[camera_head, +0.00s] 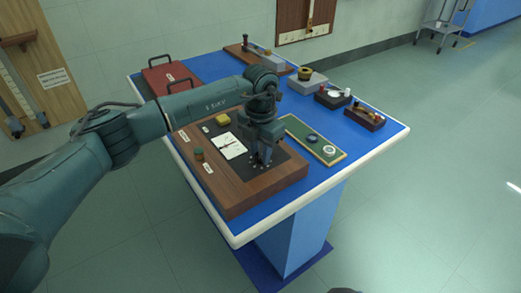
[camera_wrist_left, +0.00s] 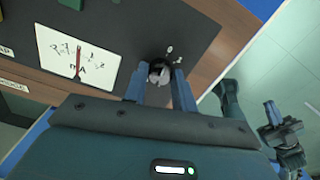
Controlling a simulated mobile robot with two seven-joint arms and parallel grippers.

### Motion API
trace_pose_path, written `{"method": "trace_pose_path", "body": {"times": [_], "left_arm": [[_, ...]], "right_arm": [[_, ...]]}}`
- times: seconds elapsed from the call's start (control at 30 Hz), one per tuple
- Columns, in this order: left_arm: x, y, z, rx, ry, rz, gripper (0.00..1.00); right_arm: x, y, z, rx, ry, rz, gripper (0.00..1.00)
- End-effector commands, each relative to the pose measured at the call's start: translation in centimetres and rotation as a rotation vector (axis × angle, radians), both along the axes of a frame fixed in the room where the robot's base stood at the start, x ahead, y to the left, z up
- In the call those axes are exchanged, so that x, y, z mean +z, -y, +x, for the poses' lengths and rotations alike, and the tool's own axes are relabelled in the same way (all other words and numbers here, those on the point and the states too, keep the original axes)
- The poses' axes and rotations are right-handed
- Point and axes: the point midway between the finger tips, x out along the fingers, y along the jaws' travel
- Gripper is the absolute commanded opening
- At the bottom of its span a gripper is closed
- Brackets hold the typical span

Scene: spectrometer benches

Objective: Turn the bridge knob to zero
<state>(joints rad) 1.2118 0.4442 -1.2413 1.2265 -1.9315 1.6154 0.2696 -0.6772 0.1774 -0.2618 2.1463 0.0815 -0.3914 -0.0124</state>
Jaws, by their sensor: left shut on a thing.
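The bridge is a wooden box (camera_head: 235,196) with a black top panel, near the front of the blue-topped bench. A white meter card (camera_head: 228,146) lies on the panel. In the left wrist view the meter (camera_wrist_left: 76,57) reads "mA" and has a red needle close to upright. My left gripper (camera_head: 261,163) reaches down onto the panel's right part. In the left wrist view it (camera_wrist_left: 161,78) is shut on the dark bridge knob (camera_wrist_left: 159,65), whose pale top shows between the fingers. Scale marks beside the knob are partly hidden. My right arm shows at the wrist view's right; its jaws are unclear.
A green board (camera_head: 314,136) lies right of the bridge. Small instruments (camera_head: 332,96) stand behind it. A red case (camera_head: 170,78) with black handles is at the back left. Open floor lies right.

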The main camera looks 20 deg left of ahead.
Motion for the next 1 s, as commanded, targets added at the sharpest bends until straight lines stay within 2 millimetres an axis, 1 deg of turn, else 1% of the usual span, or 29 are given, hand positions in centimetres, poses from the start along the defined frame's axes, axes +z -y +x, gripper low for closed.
{"method": "trace_pose_path", "body": {"times": [0.07,0.1,0.37,0.57,0.7,0.77,0.83,1.0], "left_arm": [[0.1,-0.1,0.1,0.003,0.001,0.000,0.04],[0.1,-0.1,0.1,0.003,0.001,0.000,0.28],[0.0,0.0,0.0,0.001,0.001,0.000,0.49],[0.0,0.0,0.0,0.000,0.001,0.000,0.49],[0.7,0.0,0.1,0.000,0.003,-0.001,0.49],[1.5,0.0,0.1,0.000,0.005,-0.001,0.49],[2.7,0.0,0.1,-0.001,0.006,-0.002,0.49],[6.6,0.0,0.1,0.000,0.007,-0.002,0.49]], "right_arm": [[0.0,0.0,0.0,0.000,0.000,0.000,0.00],[0.0,0.0,0.0,0.000,0.000,0.000,0.00],[0.1,0.0,0.0,0.000,0.002,0.001,0.00],[0.2,0.0,0.1,0.000,0.005,0.002,0.00],[0.2,0.0,0.1,-0.001,0.005,0.003,0.00],[0.1,0.0,0.1,-0.001,0.005,0.003,0.00],[0.0,0.0,0.1,-0.002,0.005,0.004,0.00],[-0.2,-0.1,0.1,-0.004,0.005,0.010,0.00]]}}
